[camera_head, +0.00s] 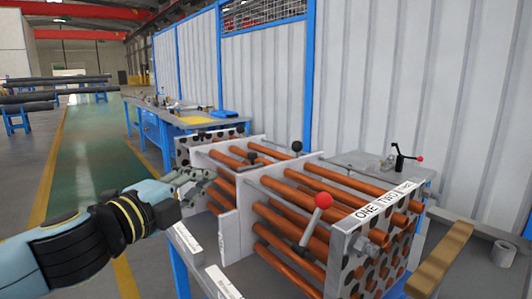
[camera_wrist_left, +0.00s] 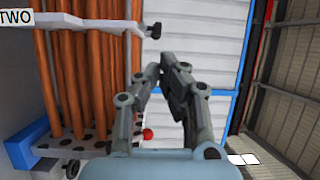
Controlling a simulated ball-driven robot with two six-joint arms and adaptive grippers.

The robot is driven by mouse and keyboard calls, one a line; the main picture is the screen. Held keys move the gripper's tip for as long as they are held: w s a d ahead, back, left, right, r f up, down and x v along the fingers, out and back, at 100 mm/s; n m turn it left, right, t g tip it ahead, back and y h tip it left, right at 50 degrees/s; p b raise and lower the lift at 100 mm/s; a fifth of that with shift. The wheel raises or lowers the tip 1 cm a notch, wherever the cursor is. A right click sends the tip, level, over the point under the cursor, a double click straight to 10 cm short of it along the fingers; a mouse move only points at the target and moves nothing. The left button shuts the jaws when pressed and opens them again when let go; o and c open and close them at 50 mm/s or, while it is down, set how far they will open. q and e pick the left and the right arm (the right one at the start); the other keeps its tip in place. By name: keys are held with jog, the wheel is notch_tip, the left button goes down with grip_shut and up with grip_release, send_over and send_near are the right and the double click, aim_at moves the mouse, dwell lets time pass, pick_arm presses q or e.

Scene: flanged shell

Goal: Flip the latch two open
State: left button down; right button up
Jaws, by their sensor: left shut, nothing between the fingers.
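The flanged shell has copper tubes (camera_head: 285,217) running through pale plates, with a label plate (camera_head: 385,201) reading ONE and TWO on its right end. A lever with a red ball (camera_head: 323,200) stands tilted at the front of the tubes. Black ball knobs (camera_head: 297,146) show farther back. I cannot tell which lever is latch two. My left gripper (camera_head: 207,177) is shut and empty, left of the middle plate and apart from the red ball. The left wrist view shows its fingers (camera_wrist_left: 168,70), a TWO label (camera_wrist_left: 16,18), a black knob (camera_wrist_left: 153,29) and a red ball (camera_wrist_left: 148,134).
A blue-legged workbench (camera_head: 150,120) stands behind to the left. A wooden bar (camera_head: 440,262) and a grey cylinder (camera_head: 504,253) are at the right. The green floor at left is clear.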

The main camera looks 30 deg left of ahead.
aim_at(250, 154)
pick_arm(q)
jog(key=shift+s+a+r, duration=0.1)
jog(key=shift+s+r, duration=0.05)
jog(key=shift+r, duration=0.05)
jog(key=w+p, duration=0.6)
jog(key=w, duration=0.7)
jog(key=shift+w, duration=0.55)
jog(key=shift+w, duration=0.1)
